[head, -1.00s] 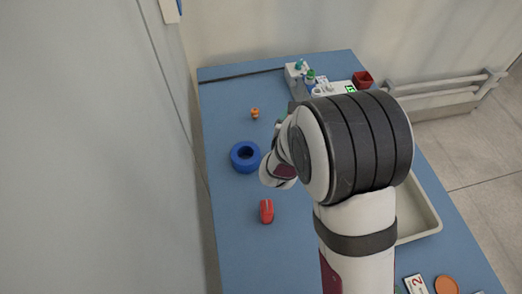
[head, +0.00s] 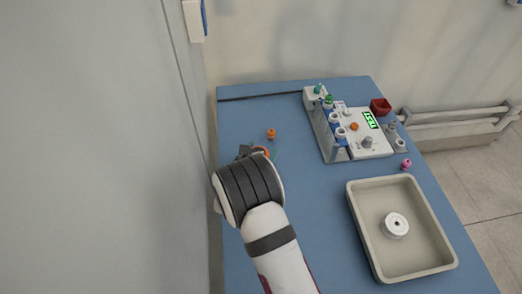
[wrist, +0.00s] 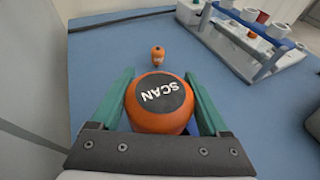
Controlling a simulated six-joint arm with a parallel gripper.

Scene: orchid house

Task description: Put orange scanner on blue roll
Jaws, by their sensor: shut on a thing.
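The orange scanner (wrist: 158,122), round with a dark top marked SCAN, sits between the green fingers of my gripper (wrist: 159,76), which is shut on it. In the head view only a bit of the orange scanner (head: 262,151) shows past my arm. A small patch of deep blue, likely the blue roll (wrist: 193,129), shows below the scanner's right side in the wrist view. The rest of the roll is hidden by the scanner, and by my arm in the head view. I cannot tell whether scanner and roll touch.
A small orange object (head: 271,133) stands just beyond my gripper. A rack (head: 332,135) with several vials and a device with a green display (head: 370,119) stand at the back right. A beige tray (head: 374,256) holds a white roll (head: 396,225). A pink object (head: 406,163) lies near the right edge.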

